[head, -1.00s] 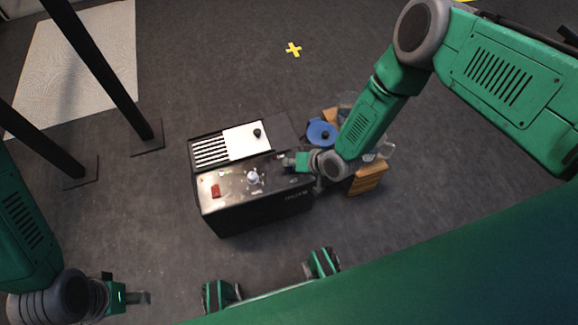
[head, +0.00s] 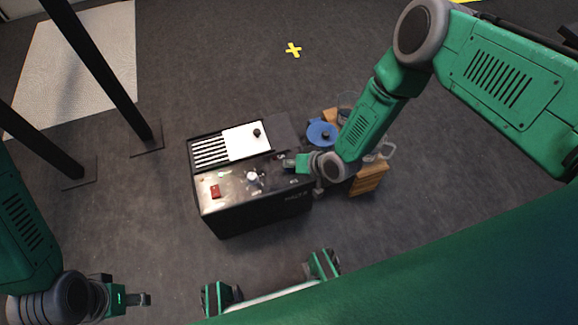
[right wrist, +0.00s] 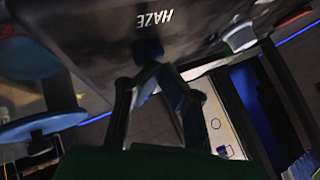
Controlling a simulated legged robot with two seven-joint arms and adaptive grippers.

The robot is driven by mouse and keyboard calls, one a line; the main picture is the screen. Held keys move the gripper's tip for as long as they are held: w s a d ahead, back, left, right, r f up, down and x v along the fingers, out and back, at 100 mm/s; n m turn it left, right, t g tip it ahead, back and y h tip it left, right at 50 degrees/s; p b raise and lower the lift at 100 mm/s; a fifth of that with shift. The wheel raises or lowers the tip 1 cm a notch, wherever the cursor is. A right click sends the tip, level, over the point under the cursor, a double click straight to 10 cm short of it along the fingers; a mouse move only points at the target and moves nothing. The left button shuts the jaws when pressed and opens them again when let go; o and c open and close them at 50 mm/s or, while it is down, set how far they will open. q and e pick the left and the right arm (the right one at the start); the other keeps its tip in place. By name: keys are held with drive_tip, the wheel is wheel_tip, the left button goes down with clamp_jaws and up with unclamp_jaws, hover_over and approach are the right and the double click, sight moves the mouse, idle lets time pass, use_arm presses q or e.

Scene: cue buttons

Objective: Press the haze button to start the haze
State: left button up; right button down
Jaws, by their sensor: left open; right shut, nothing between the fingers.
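A black console (head: 255,213) stands on the floor in the middle of the head view. Its top carries a red switch (head: 215,191) and a pale knob (head: 252,176). In the right wrist view the white HAZE label (right wrist: 155,19) is on the dark panel, with a dark blue round button (right wrist: 148,49) beside it. My right gripper (head: 283,162) is shut and empty at the console's right end. Its fingertips (right wrist: 156,72) are at the button in the wrist view; I cannot tell whether they touch. My left gripper (head: 147,299) is open, low at the left, away from the console.
A white panel (head: 247,140) with a black knob lies on the console's back part. A blue round object (head: 321,133) and a wooden crate (head: 367,180) are to the right, partly behind my right arm. Black posts (head: 100,72) stand at the left.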

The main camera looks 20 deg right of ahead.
drive_tip(key=shift+f, duration=0.15)
idle(0.3)
drive_tip(key=shift+r+p, duration=0.6)
drive_tip(key=shift+r, duration=0.3)
drive_tip(key=shift+r, duration=0.1)
wheel_tip(320, 180, up, 5)
drive_tip(key=p, duration=0.4)
idle(0.5)
